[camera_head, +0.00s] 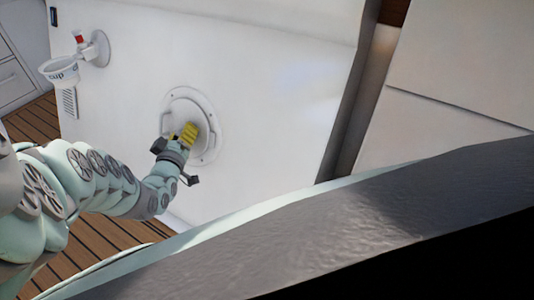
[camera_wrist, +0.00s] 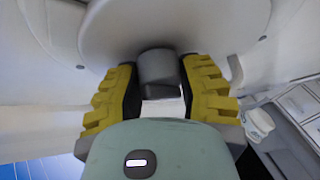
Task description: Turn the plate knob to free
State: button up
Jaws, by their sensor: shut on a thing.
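The round white plate (camera_head: 184,101) is set in the white wall panel, with a raised rim and small screws. In the wrist view the plate (camera_wrist: 200,25) fills the top, and a short grey knob (camera_wrist: 158,66) sticks out from it. My gripper (camera_head: 189,133) is at the plate, its yellow fingers hiding the knob in the head view. In the wrist view my gripper (camera_wrist: 160,78) has one yellow and black finger on each side of the knob and is shut on it. I cannot tell any mark for the knob's turn position.
A white cup holder (camera_head: 59,71) with a red-topped item is on the wall at upper left, above a small vent (camera_head: 69,102). A dark vertical gap (camera_head: 352,115) edges the panel on the right. Wooden floor (camera_head: 92,245) lies below.

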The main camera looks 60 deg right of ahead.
jog(key=shift+f, duration=0.15)
jog(key=o, duration=1.2)
jog(key=shift+d, duration=0.1)
jog(key=v, duration=1.2)
jog(key=shift+r, duration=0.25)
dwell(0.7)
